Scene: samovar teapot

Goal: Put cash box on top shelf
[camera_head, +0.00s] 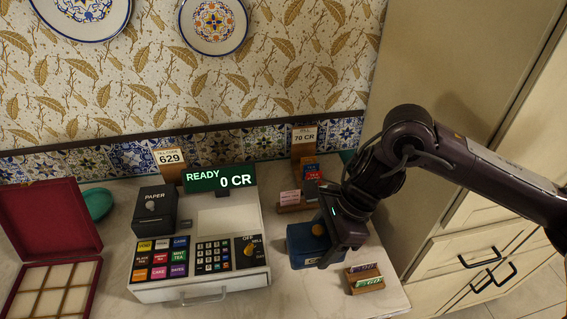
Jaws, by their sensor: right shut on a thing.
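A small blue box (299,246) with a round orange-gold spot sits at the right part of the counter, beside the cash register; it looks like the cash box. My right gripper (329,241) points down over it and is shut on it, hiding its right side. I cannot tell whether the box still touches the counter. My left gripper is out of view. No top shelf can be clearly made out.
The cash register (203,247) stands left of the box. A card rack (309,185) is behind it, and a small card holder (365,279) is in front at right. An open red case (48,225) lies far left. A tall cabinet (455,65) rises at right.

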